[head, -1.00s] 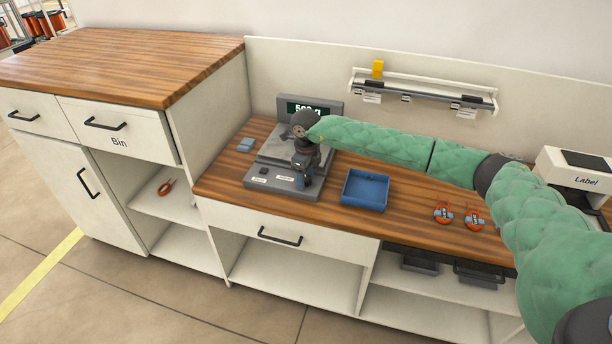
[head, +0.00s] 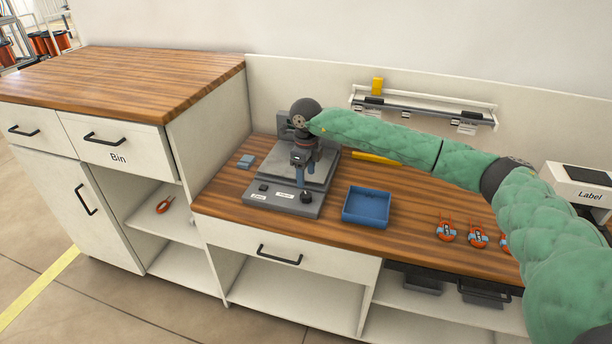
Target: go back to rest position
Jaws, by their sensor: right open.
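My right arm, in a green padded sleeve, reaches in from the right. My right gripper (head: 304,165) points down over the grey weighing scale (head: 284,198) and is open; I see nothing held in it. I cannot tell whether the fingertips touch the plate. A dark knob (head: 306,196) shows at the scale's front right. My left gripper is not in view.
A blue tray (head: 367,207) stands right of the scale, below my forearm. Several orange-and-grey items (head: 446,232) lie farther right, near a label printer (head: 583,187). A yellow bar (head: 377,159) lies behind the tray. A wall rack (head: 424,107) is behind my arm.

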